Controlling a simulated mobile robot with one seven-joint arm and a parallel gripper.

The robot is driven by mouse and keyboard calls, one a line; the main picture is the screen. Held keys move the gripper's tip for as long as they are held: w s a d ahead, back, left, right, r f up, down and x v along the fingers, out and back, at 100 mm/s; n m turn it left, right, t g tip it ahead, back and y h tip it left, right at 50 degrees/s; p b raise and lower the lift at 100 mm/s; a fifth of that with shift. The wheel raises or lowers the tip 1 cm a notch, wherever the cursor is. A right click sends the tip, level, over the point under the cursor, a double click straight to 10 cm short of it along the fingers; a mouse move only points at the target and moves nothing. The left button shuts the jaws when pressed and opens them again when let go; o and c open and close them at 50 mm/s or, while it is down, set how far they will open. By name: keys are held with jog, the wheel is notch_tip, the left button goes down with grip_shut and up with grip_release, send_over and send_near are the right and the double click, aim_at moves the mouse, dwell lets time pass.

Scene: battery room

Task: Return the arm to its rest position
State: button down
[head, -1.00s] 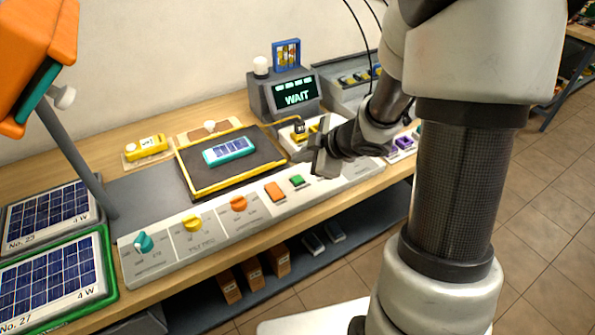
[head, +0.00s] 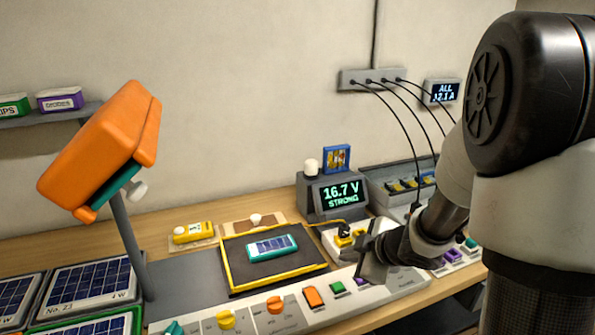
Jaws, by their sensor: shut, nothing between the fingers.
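My gripper (head: 366,264) is at the end of my arm, above the right part of the control panel in the head view. It appears empty and shut, though its fingers are small and dark here. It is apart from the green button (head: 337,287) and the orange button (head: 314,297), which lie to its left. My arm comes in from the right edge and hides part of the bench's right side.
A teal solar panel (head: 271,248) lies on a dark mat with a yellow frame (head: 228,281). A display (head: 341,196) behind it reads 16.7 V STRONG. An orange lamp (head: 105,150) stands at left. Framed solar panels (head: 95,283) lie at the left front. Cables hang from a wall strip (head: 372,78).

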jog(key=s+d+r+m+h+p, duration=0.1)
jog(key=s+d+r+m+h, duration=0.15)
jog(key=r, duration=0.35)
jog(key=s+d+r+m+h+p, duration=0.2)
jog(key=r+m, duration=0.1)
jog(key=r, duration=0.4)
jog(key=s+d+r+m+h+p, duration=0.1)
jog(key=s+d+r+m+h, duration=0.15)
jog(key=r, duration=0.35)
jog(key=s+a+r+m+g+y+p, duration=0.1)
jog(key=s+a+r+m+p, duration=0.1)
jog(key=s, duration=0.6)
jog(key=s+a+r+m+g+y+p, duration=0.1)
jog(key=s+a+r+m+y, duration=0.1)
jog(key=s+a, duration=0.4)
jog(key=s+r+m, duration=0.1)
jog(key=s+m, duration=0.1)
jog(key=s, duration=0.1)
jog(key=shift+s+a+r+g+p, duration=0.25)
jog(key=shift+a+g+p, duration=0.15)
dwell(2.2)
